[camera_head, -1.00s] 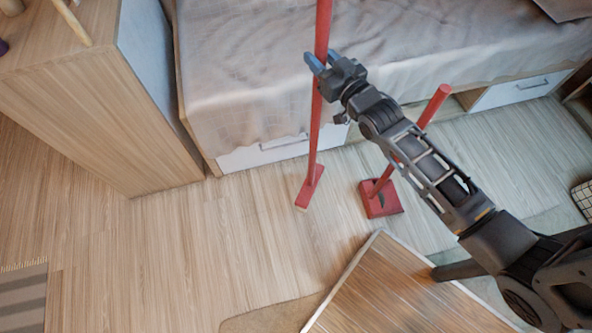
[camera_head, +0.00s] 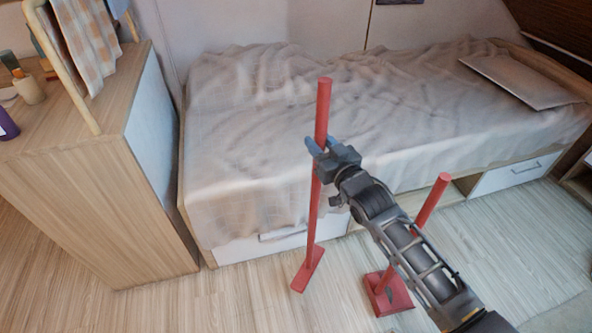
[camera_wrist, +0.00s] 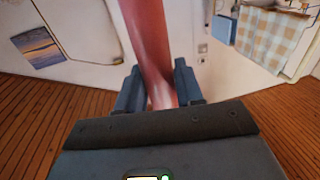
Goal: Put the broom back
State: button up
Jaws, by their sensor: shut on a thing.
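The broom (camera_head: 312,215) is a long red pole with a narrow flat red head (camera_head: 308,270) at its lower end. It stands nearly upright in front of the bed; whether its head touches the floor I cannot tell. My gripper (camera_head: 317,146) is shut on the upper part of the pole, below its top end. In the wrist view the red pole (camera_wrist: 148,45) runs between the two fingers of my gripper (camera_wrist: 158,88). To the right a second red pole (camera_head: 432,203) leans up from a square red base (camera_head: 390,294), partly hidden behind my arm.
The bed (camera_head: 250,150) with a rumpled cover lies behind the broom, with drawers (camera_head: 515,172) below. A wooden cabinet (camera_head: 90,190) stands at the left, bearing a rack with a checked cloth (camera_head: 85,45) and bottles. The floor (camera_head: 220,305) in front is bare.

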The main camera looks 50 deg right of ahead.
jog(key=w+a+f+b, duration=0.1)
jog(key=w+a+f, duration=0.3)
jog(key=f, duration=0.3)
jog(key=shift+f+b, duration=0.2)
jog(key=shift+b, duration=0.2)
jog(key=shift+w, duration=0.1)
jog(key=shift+f, duration=0.15)
jog(key=o, duration=1)
jog(key=shift+o, duration=0.2)
